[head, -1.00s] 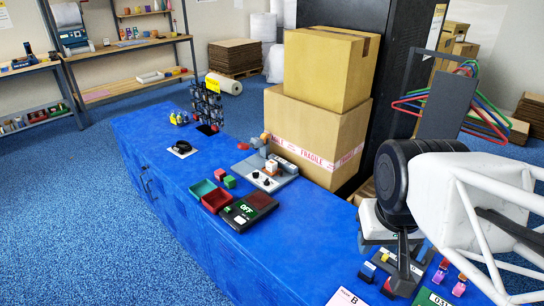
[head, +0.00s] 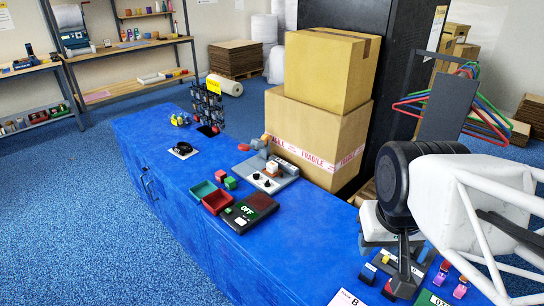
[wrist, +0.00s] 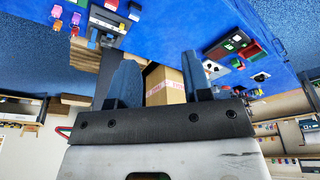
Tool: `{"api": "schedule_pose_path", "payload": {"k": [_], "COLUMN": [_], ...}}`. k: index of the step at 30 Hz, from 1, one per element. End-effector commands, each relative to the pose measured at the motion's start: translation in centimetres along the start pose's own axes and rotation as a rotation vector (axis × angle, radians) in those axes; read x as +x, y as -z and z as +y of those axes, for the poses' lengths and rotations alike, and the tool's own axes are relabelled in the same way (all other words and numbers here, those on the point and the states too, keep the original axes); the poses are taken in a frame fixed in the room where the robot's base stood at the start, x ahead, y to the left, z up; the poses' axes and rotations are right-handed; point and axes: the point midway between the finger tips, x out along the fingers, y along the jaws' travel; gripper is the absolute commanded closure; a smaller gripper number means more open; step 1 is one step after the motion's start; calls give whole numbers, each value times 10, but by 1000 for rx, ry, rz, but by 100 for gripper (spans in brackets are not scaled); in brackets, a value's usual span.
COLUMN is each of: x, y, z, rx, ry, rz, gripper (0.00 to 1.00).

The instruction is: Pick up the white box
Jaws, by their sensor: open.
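A small white box-like block (head: 272,167) sits on a grey device (head: 282,182) in the middle of the blue table. A larger white box-shaped thing (head: 371,222) stands at the right, partly hidden behind my wrist. I cannot tell which of the two is the white box. In the wrist view my gripper (wrist: 162,62) is open, its two dark fingers wide apart with nothing between them close up. It is above the right part of the table, away from the small white block.
Two stacked cartons, upper (head: 325,70) and lower (head: 310,135), stand behind the grey device. Several small coloured items lie below my wrist. The blue table (head: 160,170) has free room at left.

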Motion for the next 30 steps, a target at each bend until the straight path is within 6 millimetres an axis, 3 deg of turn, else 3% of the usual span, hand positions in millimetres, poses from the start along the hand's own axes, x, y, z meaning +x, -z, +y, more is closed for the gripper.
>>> {"api": "schedule_pose_path", "payload": {"k": [10, 12, 22, 30], "x": [0, 0, 0, -4], "y": [0, 0, 2, 26], "z": [0, 0, 0, -2], "rx": [0, 0, -2, -26], "ry": [0, 0, 0, 2], "rz": [0, 0, -1, -9], "gripper": [55, 47, 47, 47]}}
